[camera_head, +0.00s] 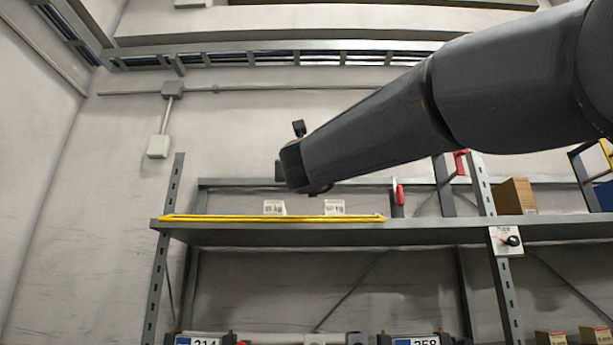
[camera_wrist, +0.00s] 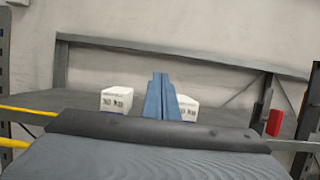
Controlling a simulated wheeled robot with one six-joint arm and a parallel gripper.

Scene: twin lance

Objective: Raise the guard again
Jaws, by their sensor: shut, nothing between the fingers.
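The guard, a long yellow frame (camera_head: 270,218), lies flat along the front edge of the upper shelf in the head view. Part of its yellow bars (camera_wrist: 14,143) shows at the left of the wrist view; the rest is hidden there behind my wrist's dark body. A red handle (camera_head: 400,194) stands near the guard's right end, and a red handle (camera_wrist: 274,122) also shows at the right of the wrist view. My gripper's blue fingers (camera_wrist: 160,97) are shut and empty, pointing toward the back of the shelf. In the head view my arm hides the fingers.
Two white labelled boxes, left (camera_head: 274,207) and right (camera_head: 334,207), stand on the shelf (camera_head: 440,231) behind the guard. A cardboard box (camera_head: 515,196) stands further right. A switch plate (camera_head: 506,241) is on the right upright.

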